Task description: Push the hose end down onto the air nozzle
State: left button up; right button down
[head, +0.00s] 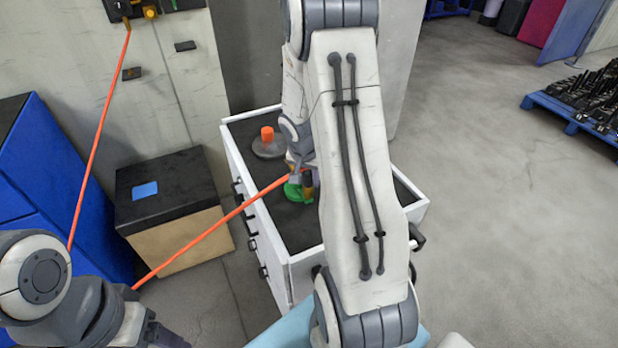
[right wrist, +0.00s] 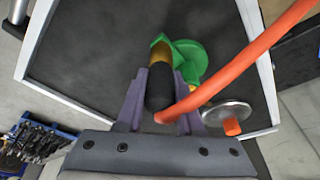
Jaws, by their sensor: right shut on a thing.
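My right gripper (head: 298,177) is low over the cart top. In the right wrist view its purple-grey fingers (right wrist: 161,84) are shut around the black hose end (right wrist: 160,88). The orange hose (head: 205,235) runs to this gripper from the lower left; in the wrist view the hose (right wrist: 245,65) curves in from the upper right. A green part (head: 292,191) with brass-coloured fittings stands beside the hose end; it also shows in the wrist view (right wrist: 190,58). I cannot tell which fitting is the air nozzle, or whether the hose end touches it. My left gripper (head: 163,337) is partly cut off at the bottom left.
The white cart (head: 300,268) has a dark top with raised edges. A grey disc (head: 262,150) with an orange knob (head: 267,133) stands on it. A black-topped box (head: 165,195) and a blue cabinet (head: 60,165) are to the left.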

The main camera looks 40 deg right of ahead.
jog(key=shift+f+b, duration=0.35)
jog(key=shift+c, duration=2.3)
grip_release()
jog(key=shift+r, duration=0.1)
jog(key=v, duration=1)
jog(key=shift+r, duration=0.2)
jog(key=s+a+r+n+y, duration=0.15)
jog(key=a+n, duration=0.25)
jog(key=a, duration=0.5)
jog(key=s+a+r+n+y, duration=0.15)
jog(key=a+n, duration=0.25)
jog(key=a, duration=0.6)
jog(key=s+a+n+g, duration=0.1)
jog(key=s+a+n, duration=1)
jog(key=s, duration=0.6)
jog(key=shift+a+r+g+y, duration=0.2)
jog(key=shift+a+g+y, duration=0.15)
jog(key=shift+a, duration=0.65)
